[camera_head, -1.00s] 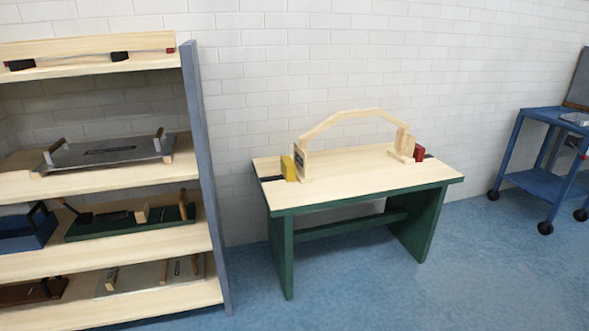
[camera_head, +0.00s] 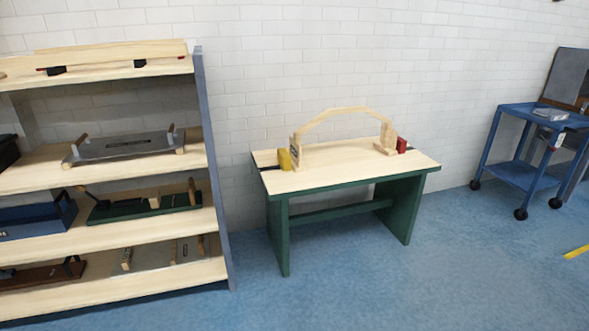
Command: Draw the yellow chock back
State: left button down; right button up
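The yellow chock (camera_head: 284,159) stands at the left end of the workbench top (camera_head: 350,173), on a dark track. It sits right beside the left foot of an arched wooden bodyframe (camera_head: 340,115); I cannot tell if they touch. A red chock (camera_head: 402,145) stands at the bench's right end, beside the frame's right foot. Neither of my grippers is in view.
A shelf rack (camera_head: 215,170) with several wooden and metal fixtures stands at the left. A blue wheeled cart (camera_head: 520,172) stands at the right. The blue floor (camera_head: 400,285) in front of the green-legged bench is clear. A yellow floor strip (camera_head: 576,252) lies at far right.

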aim_at(283, 157)
jog(key=z, duration=0.8)
jog(key=i, duration=1.5)
jog(key=u, duration=0.25)
